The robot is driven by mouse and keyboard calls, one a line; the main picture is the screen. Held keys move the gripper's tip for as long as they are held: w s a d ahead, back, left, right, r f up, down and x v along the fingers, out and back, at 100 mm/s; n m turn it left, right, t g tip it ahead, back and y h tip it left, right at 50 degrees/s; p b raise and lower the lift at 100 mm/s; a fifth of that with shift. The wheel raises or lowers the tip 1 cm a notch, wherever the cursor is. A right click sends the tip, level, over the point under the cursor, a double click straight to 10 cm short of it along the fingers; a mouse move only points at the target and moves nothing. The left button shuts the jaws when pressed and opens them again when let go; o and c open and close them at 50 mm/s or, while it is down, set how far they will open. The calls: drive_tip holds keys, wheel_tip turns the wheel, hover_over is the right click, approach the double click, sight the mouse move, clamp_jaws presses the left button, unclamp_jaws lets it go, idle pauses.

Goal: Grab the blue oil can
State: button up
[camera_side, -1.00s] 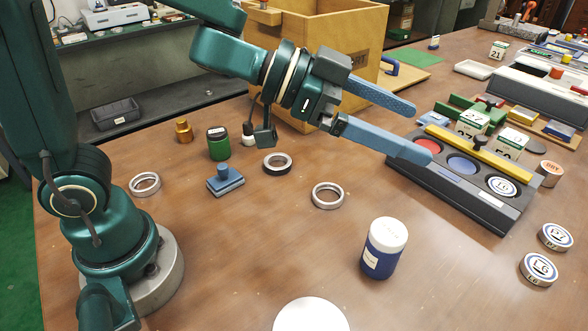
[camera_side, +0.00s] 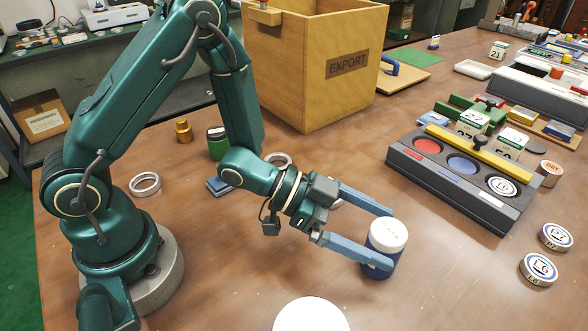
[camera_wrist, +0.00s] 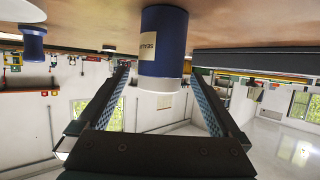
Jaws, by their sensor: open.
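The blue oil can (camera_side: 380,257) has a dark blue body and a white lid, and stands upright on the brown table. In the side view my gripper (camera_side: 392,238) is low over the table, with its two blue fingers reaching to either side of the can. In the wrist view the can (camera_wrist: 164,45) appears upside down, with its label visible, centred between the tips of my gripper (camera_wrist: 160,72). The fingers are open, and gaps show between them and the can. One finger hides part of the can's body in the side view.
A dark tray (camera_side: 450,198) with red, blue and white round places lies to the right. White-labelled tins (camera_side: 538,268) stand near the right edge. A wooden EXPORT box (camera_side: 310,90) stands behind. A white round thing (camera_side: 310,315) is at the front.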

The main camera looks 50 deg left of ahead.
sight(402, 250)
drive_tip(key=shift+f, duration=0.7)
drive_tip(key=shift+w+d+f, duration=0.15)
drive_tip(key=shift+d, duration=0.05)
drive_tip(key=shift+x, duration=2.3)
clamp_jaws()
